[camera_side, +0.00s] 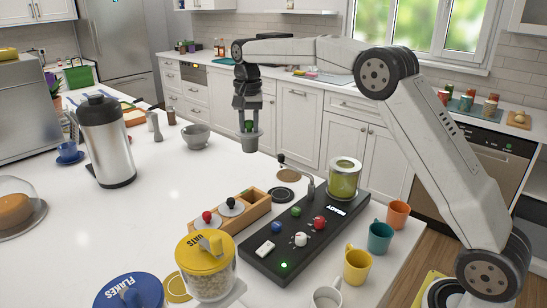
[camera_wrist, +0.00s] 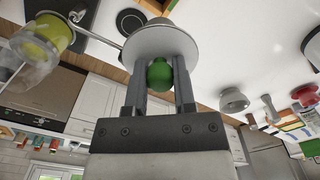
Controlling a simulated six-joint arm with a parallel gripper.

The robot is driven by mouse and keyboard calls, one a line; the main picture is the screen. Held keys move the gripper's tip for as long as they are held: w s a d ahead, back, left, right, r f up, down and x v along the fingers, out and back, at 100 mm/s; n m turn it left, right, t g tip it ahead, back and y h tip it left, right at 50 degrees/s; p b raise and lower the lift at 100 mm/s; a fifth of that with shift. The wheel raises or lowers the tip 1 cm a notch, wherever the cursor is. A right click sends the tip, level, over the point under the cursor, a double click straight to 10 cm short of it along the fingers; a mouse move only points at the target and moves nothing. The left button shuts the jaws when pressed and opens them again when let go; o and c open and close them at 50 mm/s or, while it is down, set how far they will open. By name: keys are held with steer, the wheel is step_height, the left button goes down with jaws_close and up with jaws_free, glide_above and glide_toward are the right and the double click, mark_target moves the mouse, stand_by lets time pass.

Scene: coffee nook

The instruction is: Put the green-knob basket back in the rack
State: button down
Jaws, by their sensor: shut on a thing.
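My gripper (camera_side: 248,120) is shut on the green knob (camera_wrist: 159,74) of a grey metal basket (camera_side: 249,142). It holds the basket upright in the air above the far side of the white counter. In the wrist view the fingers (camera_wrist: 161,62) stand on either side of the knob, with the basket's round lid (camera_wrist: 162,42) beyond them. The wooden rack (camera_side: 256,210) lies lower and to the left on the counter. It holds a red-knob basket (camera_side: 207,217) and a black-knob basket (camera_side: 231,204). The rack's far right end looks empty.
A black control panel (camera_side: 262,247) with coloured knobs and a glass jar of green liquid (camera_side: 344,180) lies right of the rack. The OATS jar (camera_side: 206,268) stands in front of the rack. A grey bowl (camera_side: 195,138) is left of my gripper.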

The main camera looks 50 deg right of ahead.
mark_target(250, 150)
step_height(250, 150, down, 7)
steer(key=shift+f, duration=0.2)
steer(key=shift+f, duration=0.15)
steer(key=shift+f, duration=2.95)
steer(key=shift+f, duration=2.55)
stand_by(1.8)
